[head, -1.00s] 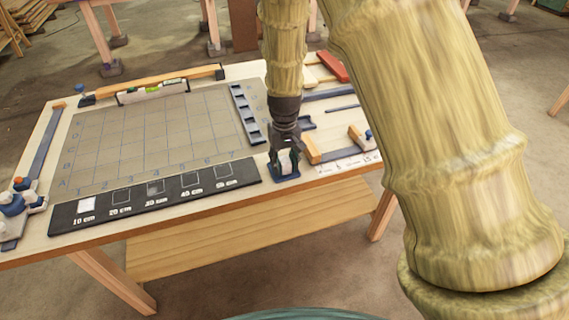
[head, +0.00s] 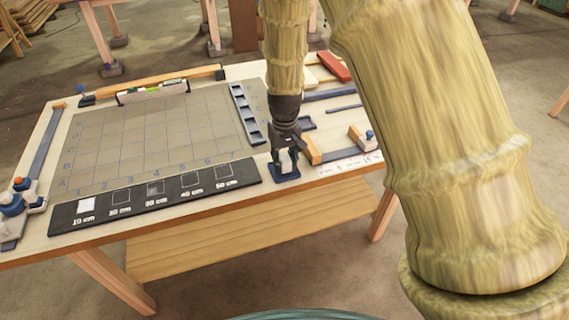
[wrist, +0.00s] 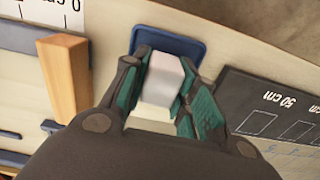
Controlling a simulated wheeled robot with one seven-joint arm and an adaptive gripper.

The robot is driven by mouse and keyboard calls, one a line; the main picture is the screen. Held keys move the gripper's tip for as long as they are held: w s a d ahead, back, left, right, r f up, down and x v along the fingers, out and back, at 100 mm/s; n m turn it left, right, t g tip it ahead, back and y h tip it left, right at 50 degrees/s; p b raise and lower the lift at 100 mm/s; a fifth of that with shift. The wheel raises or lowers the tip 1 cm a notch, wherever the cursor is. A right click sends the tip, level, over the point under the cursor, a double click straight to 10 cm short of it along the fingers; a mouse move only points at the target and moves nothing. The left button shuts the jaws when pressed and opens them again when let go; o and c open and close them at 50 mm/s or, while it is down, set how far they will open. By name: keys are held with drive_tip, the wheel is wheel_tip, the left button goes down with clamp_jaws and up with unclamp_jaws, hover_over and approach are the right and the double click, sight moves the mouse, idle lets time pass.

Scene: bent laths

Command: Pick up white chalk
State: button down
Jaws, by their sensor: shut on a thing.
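The white chalk (wrist: 163,77) is a pale block between the two fingers of my gripper (wrist: 163,88) in the wrist view. The green-lined fingers press on its two sides. The blue tray (wrist: 190,48) shows behind and below the chalk; I cannot tell whether the chalk still touches it. In the head view my gripper (head: 286,160) points down over the blue tray (head: 285,177) near the table's front edge, with the chalk (head: 286,162) partly hidden by the fingers.
A black strip marked in centimetres (head: 155,197) lies left of the tray, with a white piece (head: 87,204) on its first square. A wooden block (head: 311,150) stands close on the right. A gridded board (head: 150,130) fills the table's middle.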

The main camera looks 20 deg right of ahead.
drive_tip(key=shift+r, duration=0.4)
drive_tip(key=shift+r+b, duration=0.4)
drive_tip(key=shift+r, duration=0.55)
drive_tip(key=s+a+r+b, duration=0.1)
drive_tip(key=s+a+b, duration=0.1)
drive_tip(key=s, duration=1.3)
drive_tip(key=shift+s+a+r+b, duration=0.3)
drive_tip(key=shift+s+a, duration=0.05)
drive_tip(key=shift+a, duration=0.25)
drive_tip(key=c, duration=1.7)
unclamp_jaws()
drive_tip(key=c, duration=0.3)
